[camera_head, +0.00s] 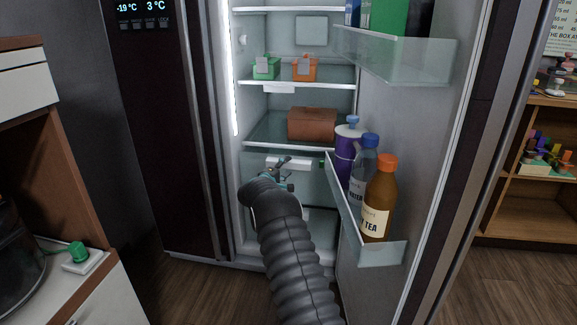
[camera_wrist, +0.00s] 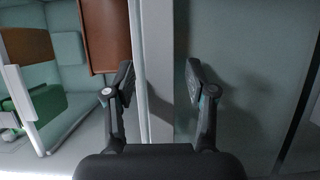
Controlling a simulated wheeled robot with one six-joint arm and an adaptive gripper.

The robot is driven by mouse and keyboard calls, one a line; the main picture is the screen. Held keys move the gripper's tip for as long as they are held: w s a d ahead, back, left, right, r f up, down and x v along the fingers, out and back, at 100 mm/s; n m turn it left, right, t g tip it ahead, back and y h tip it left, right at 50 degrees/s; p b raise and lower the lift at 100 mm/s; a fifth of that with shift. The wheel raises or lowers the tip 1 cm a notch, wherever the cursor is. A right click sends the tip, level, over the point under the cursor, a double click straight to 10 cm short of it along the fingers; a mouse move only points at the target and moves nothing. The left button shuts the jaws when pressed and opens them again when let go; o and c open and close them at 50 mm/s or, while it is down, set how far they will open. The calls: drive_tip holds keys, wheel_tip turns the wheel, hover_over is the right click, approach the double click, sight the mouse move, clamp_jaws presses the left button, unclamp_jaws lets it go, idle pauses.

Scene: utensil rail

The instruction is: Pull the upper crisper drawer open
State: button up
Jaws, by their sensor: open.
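The upper crisper drawer (camera_head: 315,182) sits in the fridge under the lowest glass shelf and looks closed. Its white handle (camera_head: 304,164) is partly hidden behind my gripper (camera_head: 283,170), which is in front of the drawer's top edge. In the wrist view my gripper (camera_wrist: 158,88) is open, with one finger on each side of a pale upright band (camera_wrist: 158,55). This band looks like the handle, though I cannot tell whether the fingers touch it. The smooth drawer front (camera_wrist: 245,65) fills the right of the wrist view.
The fridge door (camera_head: 435,130) stands open at the right. Its lower bin (camera_head: 385,255) holds a tea bottle (camera_head: 378,200), a water bottle (camera_head: 362,175) and a purple bottle (camera_head: 346,150) close to my arm. A brown box (camera_head: 312,124) is on the shelf (camera_head: 262,138) above.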

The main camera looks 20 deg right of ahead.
drive_tip(key=shift+x, duration=0.8)
clamp_jaws()
